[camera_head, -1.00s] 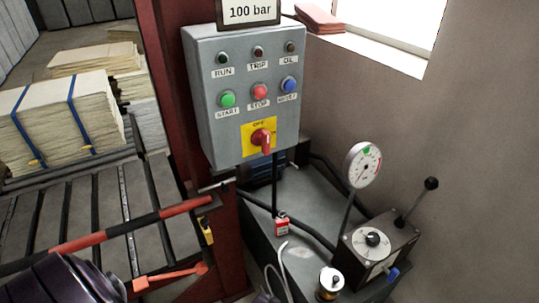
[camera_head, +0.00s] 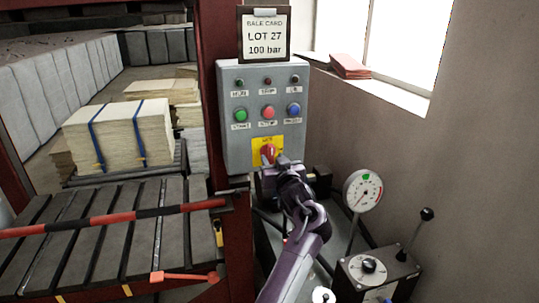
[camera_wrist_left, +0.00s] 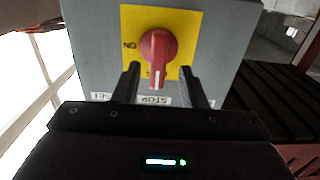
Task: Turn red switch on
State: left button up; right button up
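The red rotary switch (camera_head: 267,153) sits on a yellow plate (camera_head: 257,143) low on the grey control box (camera_head: 233,160). In the left wrist view the red switch (camera_wrist_left: 154,58) shows clearly; its handle points down the picture, towards the STOP label, and "ON" is printed to its left. My left gripper (camera_head: 279,162) is right at the switch and covers its lower part in the head view. In the wrist view my left gripper (camera_wrist_left: 160,70) is open, one dark finger on each side of the handle, with gaps visible. My right gripper is not in view.
Lamps and push buttons, with a red one (camera_head: 268,112), sit just above the switch. A bale card (camera_head: 264,34) stands on top. A pressure gauge (camera_head: 362,190) and a lever box (camera_head: 377,269) are to the right. A striped bar (camera_head: 120,217) crosses at left.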

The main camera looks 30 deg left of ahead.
aim_at(272, 155)
pick_arm(q)
jog(key=x, duration=0.2)
jog(key=shift+w+a+r, duration=0.2)
jog(key=shift+w, duration=0.05)
jog(key=shift+w+a+p, duration=0.2)
jog(key=shift+w+p, duration=0.05)
jog(key=shift+p, duration=0.1)
jog(key=shift+w+a+f, duration=0.1)
jog(key=shift+w+a, duration=0.15)
jog(key=shift+a, duration=0.05)
grip_shut()
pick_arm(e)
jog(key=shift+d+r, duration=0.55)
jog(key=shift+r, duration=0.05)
